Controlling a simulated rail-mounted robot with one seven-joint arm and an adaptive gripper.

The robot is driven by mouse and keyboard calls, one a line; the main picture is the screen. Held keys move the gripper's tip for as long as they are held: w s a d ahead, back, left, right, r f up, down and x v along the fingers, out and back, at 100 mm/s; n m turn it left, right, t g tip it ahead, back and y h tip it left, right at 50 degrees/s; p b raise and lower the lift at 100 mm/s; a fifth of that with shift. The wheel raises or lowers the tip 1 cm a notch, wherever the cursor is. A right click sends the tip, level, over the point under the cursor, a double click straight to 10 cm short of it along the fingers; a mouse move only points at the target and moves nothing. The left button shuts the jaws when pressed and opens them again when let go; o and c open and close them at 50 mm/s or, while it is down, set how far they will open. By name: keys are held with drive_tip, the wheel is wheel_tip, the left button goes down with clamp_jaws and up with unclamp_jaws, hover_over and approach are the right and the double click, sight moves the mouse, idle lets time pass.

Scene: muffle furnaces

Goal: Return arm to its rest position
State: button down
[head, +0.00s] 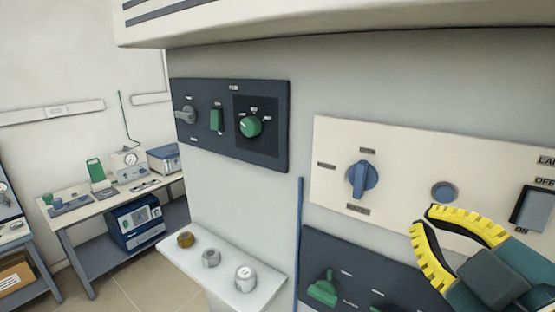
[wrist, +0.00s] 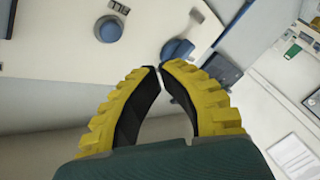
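My gripper (head: 423,219) is at the lower right of the head view, in front of the cream control panel (head: 400,205). Its yellow ribbed fingers bow outward and their tips meet or nearly meet. In the wrist view, my gripper (wrist: 159,68) shows nothing held between its fingers. The blue rotary knob (head: 362,179) and round blue button (head: 443,192) on the panel lie left of and above the fingers. In the wrist view, the button (wrist: 109,29) and knob (wrist: 178,50) lie beyond the fingertips, apart from them as far as I can tell.
A dark panel (head: 270,140) with a green knob is at upper left. A white shelf (head: 225,268) carries three small knobs. Another dark panel (head: 340,255) with a green handle sits below the cream one. A bench (head: 85,208) with instruments stands at far left.

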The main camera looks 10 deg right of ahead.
drive_tip(key=w+a+f+n+y+p, duration=0.1)
drive_tip(key=w+a+y+p, duration=0.15)
drive_tip(key=a, duration=0.55)
drive_tip(key=w+a+f+n+y+p, duration=0.1)
drive_tip(key=w+a+f+y+p, duration=0.2)
drive_tip(key=a, duration=0.6)
drive_tip(key=s+a+r+m+t+h, duration=0.2)
drive_tip(key=s+r+m+t, duration=0.3)
drive_tip(key=m, duration=0.5)
wheel_tip(320, 180, up, 4)
drive_tip(key=shift+s+a+f+h+p, duration=0.15)
drive_tip(key=shift+s+f+h+p, duration=0.2)
drive_tip(key=shift+s, duration=0.9)
